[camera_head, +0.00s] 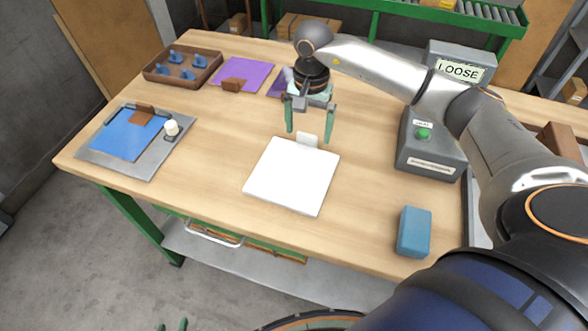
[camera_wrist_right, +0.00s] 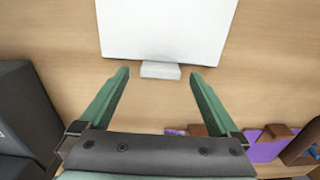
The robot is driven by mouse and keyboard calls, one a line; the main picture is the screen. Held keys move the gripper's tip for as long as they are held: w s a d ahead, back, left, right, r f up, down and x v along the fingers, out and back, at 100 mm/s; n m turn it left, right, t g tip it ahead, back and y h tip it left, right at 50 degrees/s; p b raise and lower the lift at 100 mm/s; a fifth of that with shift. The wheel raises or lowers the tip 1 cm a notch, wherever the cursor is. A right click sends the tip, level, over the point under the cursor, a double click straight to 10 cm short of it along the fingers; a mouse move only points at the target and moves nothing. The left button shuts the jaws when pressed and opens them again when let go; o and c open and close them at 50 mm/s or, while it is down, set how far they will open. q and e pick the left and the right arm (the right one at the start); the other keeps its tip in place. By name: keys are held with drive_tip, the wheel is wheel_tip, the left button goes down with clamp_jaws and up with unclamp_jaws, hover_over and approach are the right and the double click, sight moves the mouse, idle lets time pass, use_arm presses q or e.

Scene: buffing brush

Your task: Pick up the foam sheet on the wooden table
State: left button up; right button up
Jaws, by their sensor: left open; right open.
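The foam sheet (camera_head: 290,178) appears to be the white square lying flat on the wooden table (camera_head: 215,190), near its middle. A small pale block (camera_head: 307,139) stands at its far edge. My right gripper (camera_head: 310,136) is open and empty above that far edge, fingers pointing down on either side of the block. In the right wrist view, the sheet (camera_wrist_right: 165,28) and the block (camera_wrist_right: 160,71) lie beyond and between the open fingertips (camera_wrist_right: 160,73). My left gripper (camera_head: 171,326) shows only its two separated fingertips at the bottom edge, away from the table.
A blue block (camera_head: 414,232) lies right of the sheet. A grey box (camera_head: 428,150) with a green button stands behind it, below a "LOOSE" sign (camera_head: 458,71). A blue sheet on a grey board (camera_head: 150,165), a brown tray (camera_head: 155,80) and a purple sheet (camera_head: 255,72) occupy the left and back.

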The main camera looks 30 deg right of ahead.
drive_tip(key=shift+f, duration=0.2)
clamp_jaws()
idle(0.6)
